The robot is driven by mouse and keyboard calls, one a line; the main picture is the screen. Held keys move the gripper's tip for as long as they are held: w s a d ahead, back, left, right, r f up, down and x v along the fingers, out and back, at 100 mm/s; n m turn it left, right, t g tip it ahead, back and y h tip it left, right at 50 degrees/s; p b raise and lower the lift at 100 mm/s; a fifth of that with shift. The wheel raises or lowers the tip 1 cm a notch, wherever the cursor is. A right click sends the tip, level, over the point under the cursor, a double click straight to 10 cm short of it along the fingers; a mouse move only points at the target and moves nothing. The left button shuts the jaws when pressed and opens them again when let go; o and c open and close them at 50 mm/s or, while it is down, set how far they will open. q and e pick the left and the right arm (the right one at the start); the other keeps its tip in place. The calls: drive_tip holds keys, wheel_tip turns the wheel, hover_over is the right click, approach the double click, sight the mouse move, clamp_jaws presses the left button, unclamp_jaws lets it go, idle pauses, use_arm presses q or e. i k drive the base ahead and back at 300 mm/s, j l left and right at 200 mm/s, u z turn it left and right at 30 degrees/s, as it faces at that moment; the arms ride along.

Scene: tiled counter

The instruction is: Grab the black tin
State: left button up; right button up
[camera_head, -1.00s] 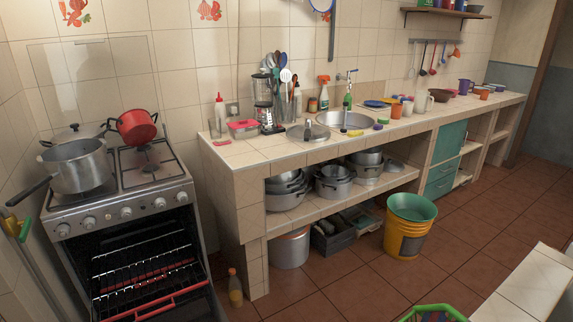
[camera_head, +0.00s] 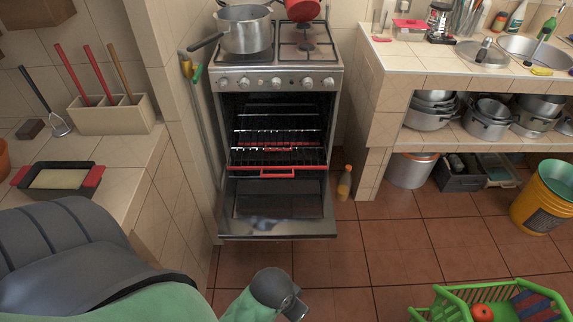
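The black tin (camera_head: 54,192) is a rectangular black pan with red grips at its two ends. It holds something flat and cream-coloured. It sits on the tiled counter (camera_head: 122,187) at the left, upright. Grey and green parts of my own arm and body cover the lower left, just in front of the tin. Another grey and green arm part of mine shows at the bottom middle.
Behind the tin stands a cream utensil holder (camera_head: 112,116) with red-handled tools. A masher (camera_head: 58,124) leans left of it. The oven door (camera_head: 277,208) hangs open over the floor. A green basket (camera_head: 448,297) stands at the bottom right. The floor between is mostly clear.

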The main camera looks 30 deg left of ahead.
sight(42, 181)
drive_tip(key=j+u, duration=0.2)
drive_tip(key=u, duration=1.25)
drive_tip(key=k+l+u, duration=0.1)
drive_tip(key=u, duration=1)
